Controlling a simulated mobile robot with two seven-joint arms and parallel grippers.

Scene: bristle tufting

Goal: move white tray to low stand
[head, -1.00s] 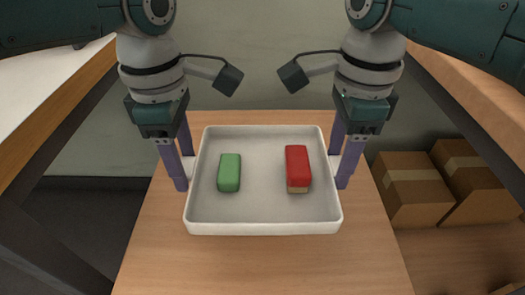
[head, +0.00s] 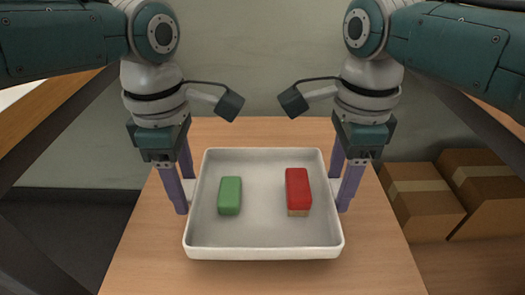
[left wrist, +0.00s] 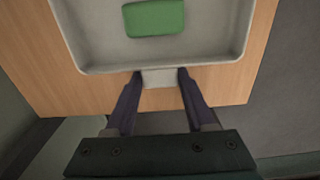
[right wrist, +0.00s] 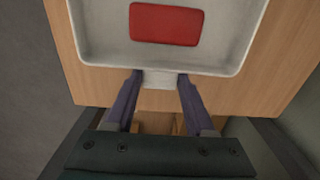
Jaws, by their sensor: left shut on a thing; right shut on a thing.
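The white tray (head: 263,246) is held level between my two grippers, over a wooden-topped stand (head: 262,131). Whether its underside touches the top, I cannot tell. A green block (head: 230,195) lies in its left half and a red block (head: 298,187) with a tan base lies in its right half. My left gripper (head: 183,193) is shut on the tray's left handle, which shows in the left wrist view (left wrist: 158,78). My right gripper (head: 342,190) is shut on the right handle, which shows in the right wrist view (right wrist: 160,79).
Cardboard boxes (head: 421,203) stand low at the right. Wooden surfaces with dark frames flank the stand at left (head: 45,130) and right (head: 490,123). Bare stand top shows around the tray. A plain wall is behind.

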